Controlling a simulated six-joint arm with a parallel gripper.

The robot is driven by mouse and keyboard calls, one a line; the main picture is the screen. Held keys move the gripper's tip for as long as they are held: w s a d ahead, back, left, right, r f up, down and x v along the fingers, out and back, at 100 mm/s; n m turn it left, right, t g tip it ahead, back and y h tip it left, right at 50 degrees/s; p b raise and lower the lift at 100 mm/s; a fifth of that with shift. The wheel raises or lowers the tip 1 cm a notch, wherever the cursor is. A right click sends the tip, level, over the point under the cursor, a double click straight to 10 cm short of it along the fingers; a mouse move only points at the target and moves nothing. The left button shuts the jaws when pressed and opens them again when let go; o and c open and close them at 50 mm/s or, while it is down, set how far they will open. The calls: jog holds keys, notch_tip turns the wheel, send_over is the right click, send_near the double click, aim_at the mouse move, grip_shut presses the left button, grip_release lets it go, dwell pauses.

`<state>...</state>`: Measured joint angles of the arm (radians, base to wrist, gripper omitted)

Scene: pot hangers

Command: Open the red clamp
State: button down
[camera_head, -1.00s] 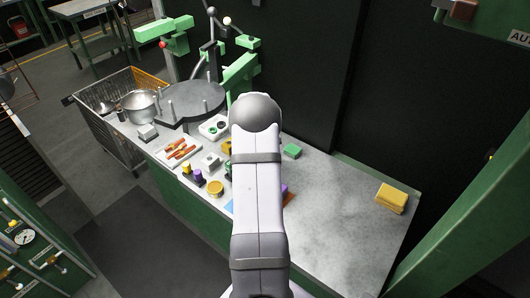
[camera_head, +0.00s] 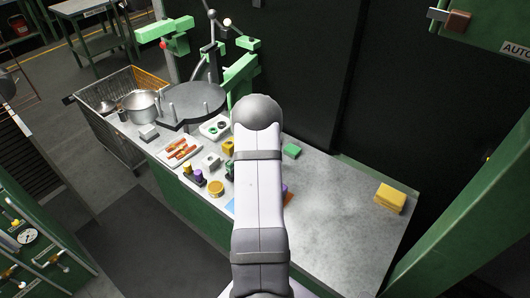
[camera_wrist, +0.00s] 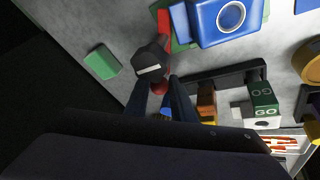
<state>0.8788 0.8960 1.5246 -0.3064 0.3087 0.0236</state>
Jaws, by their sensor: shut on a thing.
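The red clamp shows in the wrist view as a red strip (camera_wrist: 163,22) at the top and a red end (camera_wrist: 160,88) lower down. A black knob (camera_wrist: 150,66) with a white stripe lies between them and hides part of the clamp. My gripper (camera_wrist: 163,92) has its dark fingers on either side of the red end and is shut on it. Whether the clamp is open or shut cannot be told. In the head view my arm hides the gripper and the clamp.
A blue block (camera_wrist: 212,20) with a ring stands close to the clamp. A green block (camera_wrist: 102,62) lies to its left, and a green GO block (camera_wrist: 263,98) to its right.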

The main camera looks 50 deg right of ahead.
jog(key=shift+w+a+r+n+t+p, duration=0.1)
jog(key=shift+a+r+n+t+p, duration=0.3)
jog(key=shift+p, duration=0.6)
jog(key=shift+w+a+f+n+y+p, duration=0.2)
jog(key=shift+f+n+y+p, duration=0.15)
jog(key=shift+n+p, duration=0.55)
jog(key=shift+f, duration=0.1)
jog(key=c, duration=1.5)
grip_release()
jog(key=shift+c, duration=0.2)
jog(key=shift+s, duration=0.1)
jog(key=b+v, duration=0.3)
jog(key=v, duration=0.4)
jog(key=shift+a, duration=0.1)
